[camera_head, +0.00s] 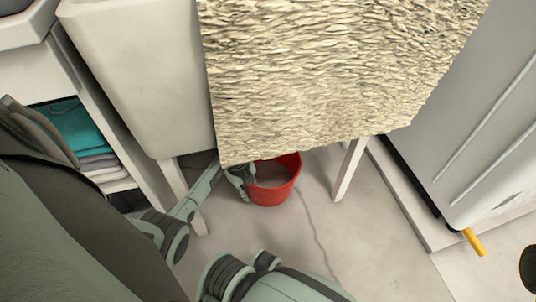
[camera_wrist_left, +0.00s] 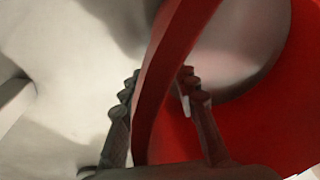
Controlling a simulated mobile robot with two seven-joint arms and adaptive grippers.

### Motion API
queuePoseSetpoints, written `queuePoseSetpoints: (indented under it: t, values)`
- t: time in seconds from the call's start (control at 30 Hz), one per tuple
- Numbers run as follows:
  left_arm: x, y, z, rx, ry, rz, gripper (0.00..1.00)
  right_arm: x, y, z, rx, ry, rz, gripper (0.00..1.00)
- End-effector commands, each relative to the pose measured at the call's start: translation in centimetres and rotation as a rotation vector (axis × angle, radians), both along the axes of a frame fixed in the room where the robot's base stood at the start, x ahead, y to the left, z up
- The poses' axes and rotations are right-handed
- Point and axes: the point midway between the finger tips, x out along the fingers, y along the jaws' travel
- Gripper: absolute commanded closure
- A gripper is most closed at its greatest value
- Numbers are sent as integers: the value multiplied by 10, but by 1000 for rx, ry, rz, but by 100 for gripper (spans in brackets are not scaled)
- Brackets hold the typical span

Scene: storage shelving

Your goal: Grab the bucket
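A red bucket (camera_head: 270,194) stands on the floor beneath a cream, textured slab, near a white leg. My left gripper (camera_head: 240,182) reaches in from the left to the bucket's left rim. In the left wrist view, the bucket's red rim (camera_wrist_left: 152,95) passes between the two fingers of the left gripper (camera_wrist_left: 160,90). One finger is outside the wall and the other is inside the bucket. A gap shows between the rim and the inner finger, so the fingers look open around it. My right gripper is not in view.
The textured slab (camera_head: 330,75) hangs close above the bucket. White legs (camera_head: 349,168) stand on both sides. A shelf at left holds folded teal cloth (camera_head: 72,128). A grey appliance (camera_head: 480,120) is at right. The floor (camera_head: 365,245) in front is clear.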

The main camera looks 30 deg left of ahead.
Motion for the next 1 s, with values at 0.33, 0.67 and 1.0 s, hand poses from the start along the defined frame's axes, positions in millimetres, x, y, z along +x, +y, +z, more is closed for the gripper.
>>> queuePoseSetpoints:
  t: [0.33, 0.67, 1.0]
  values:
    - [0, 0, -1, 0, 0, 0, 84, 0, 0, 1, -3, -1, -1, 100]
    - [0, 0, -1, 0, 0, 0, 100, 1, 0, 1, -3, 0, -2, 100]
    - [1, 1, 0, 0, -2, 0, 100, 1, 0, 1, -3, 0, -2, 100]
